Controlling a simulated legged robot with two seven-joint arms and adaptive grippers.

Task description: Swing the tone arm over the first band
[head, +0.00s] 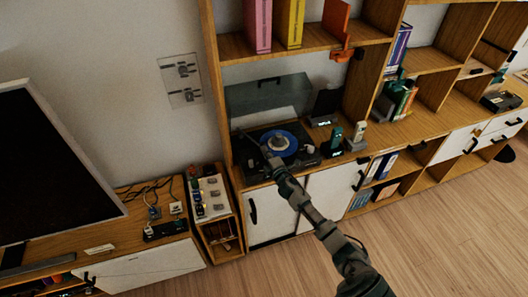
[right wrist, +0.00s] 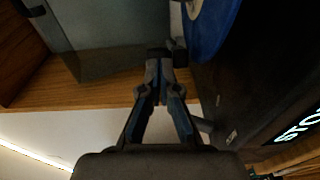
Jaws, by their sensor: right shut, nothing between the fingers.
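The turntable (head: 252,172) stands on the wooden cabinet top with its smoky lid (head: 268,96) raised. A blue record (head: 279,142) with a pale centre lies on it; its edge also shows in the right wrist view (right wrist: 212,32). My right gripper (head: 273,162) is at the front left edge of the record. In the right wrist view its fingers (right wrist: 160,58) are together and empty, beside the record's edge. A small dark piece is right by the fingertips; I cannot tell whether it is the tone arm or whether they touch. My left gripper is out of view.
Small devices (head: 335,137) stand just right of the turntable. Shelves with books (head: 292,22) rise above it. A narrow rack of small items (head: 210,197) and a television (head: 50,165) are to the left. The wooden floor (head: 440,230) in front is clear.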

